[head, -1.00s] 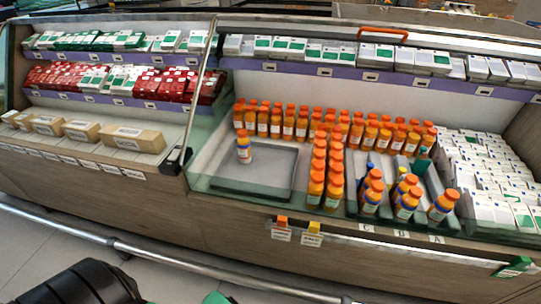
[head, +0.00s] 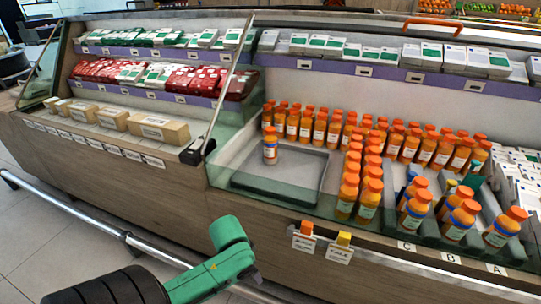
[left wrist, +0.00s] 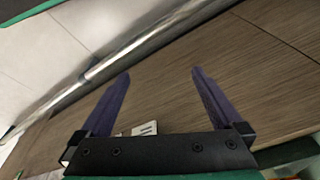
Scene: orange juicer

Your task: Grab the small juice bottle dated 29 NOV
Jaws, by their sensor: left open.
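Many orange juice bottles with orange caps stand in the display case in the head view. One bottle (head: 270,146) stands alone at the back of a grey tray (head: 262,192). Rows of bottles (head: 347,193) stand right of the tray, and more (head: 415,207) stand farther right. The dates on the labels are too small to read. My left gripper (left wrist: 159,80) is open and empty in the left wrist view, in front of the wooden case front. In the head view my green left arm shows at the bottom, its gripper hidden. My right gripper is not in view.
A metal rail (head: 88,222) runs along the front of the case. A glass edge (head: 300,208) borders the case front. Orange and yellow tags (head: 305,236) hang there. Cardboard boxes (head: 158,129) and red packs (head: 188,80) sit left. The tray's front is bare.

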